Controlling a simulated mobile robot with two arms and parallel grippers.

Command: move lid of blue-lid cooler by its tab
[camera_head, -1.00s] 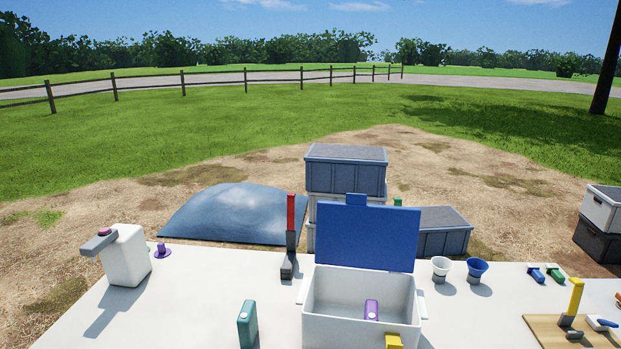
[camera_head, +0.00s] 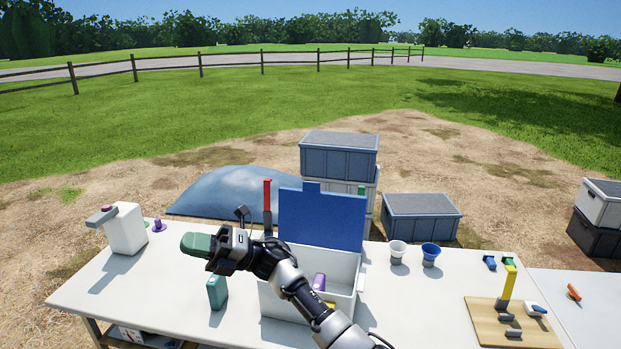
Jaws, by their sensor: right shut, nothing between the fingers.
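The cooler (camera_head: 347,285) is a white box on the table, partly hidden behind my right arm. Its blue lid (camera_head: 322,222) stands upright and open at the back, with a small blue tab (camera_head: 311,186) on its top edge. A purple-topped item (camera_head: 319,281) shows inside the cooler. My left gripper is not in view.
A red-handled tool (camera_head: 267,200) stands left of the lid. A white cup (camera_head: 397,252) and a blue cup (camera_head: 430,254) stand right of the cooler. A wooden board (camera_head: 485,322) with tools lies farther right.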

